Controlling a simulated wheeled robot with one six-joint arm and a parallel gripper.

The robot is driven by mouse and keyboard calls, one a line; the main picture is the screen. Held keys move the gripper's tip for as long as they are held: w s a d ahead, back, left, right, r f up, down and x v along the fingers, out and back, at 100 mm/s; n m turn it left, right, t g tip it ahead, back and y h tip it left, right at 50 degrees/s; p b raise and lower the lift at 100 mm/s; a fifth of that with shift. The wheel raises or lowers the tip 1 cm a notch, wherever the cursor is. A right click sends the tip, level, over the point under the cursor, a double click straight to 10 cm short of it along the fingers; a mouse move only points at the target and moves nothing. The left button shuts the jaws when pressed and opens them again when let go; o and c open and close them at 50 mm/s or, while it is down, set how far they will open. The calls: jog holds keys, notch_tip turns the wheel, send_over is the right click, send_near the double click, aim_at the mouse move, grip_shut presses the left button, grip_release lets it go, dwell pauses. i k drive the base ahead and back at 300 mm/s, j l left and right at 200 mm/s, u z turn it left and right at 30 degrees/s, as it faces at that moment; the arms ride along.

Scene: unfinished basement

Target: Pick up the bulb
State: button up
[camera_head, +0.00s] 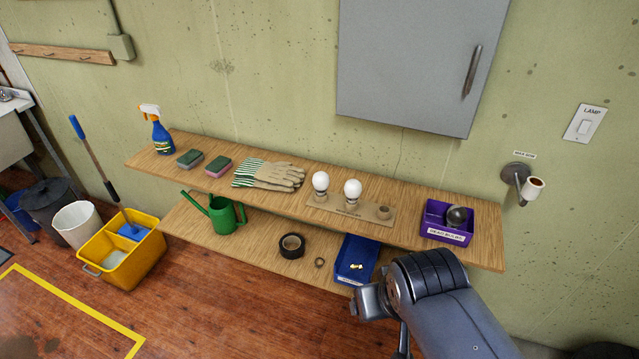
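Two white bulbs stand upright side by side in a flat cardboard-coloured holder (330,205) on the upper wooden shelf, the left bulb (320,182) and the right bulb (352,190). A round spot at the holder's right end holds no bulb. A greyish bulb (457,215) lies in a purple bin (434,233) at the shelf's right, with a label that seems to read "dead bulbs". My gripper (368,303) is at the end of my arm, in front of and below the shelf's right half, apart from all bulbs. Its fingers cannot be made out clearly.
A grey cabinet (415,70) hangs above. An empty wall lamp socket (533,188) is at the right. The lower shelf holds a watering can (223,215), tape and a blue bin (347,274).

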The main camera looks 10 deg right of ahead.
aim_at(321, 180)
jog(key=i+l+u, duration=0.1)
jog(key=i, duration=0.4)
jog(key=i+l+u, duration=0.1)
jog(key=i+l, duration=0.15)
jog(key=i, duration=0.25)
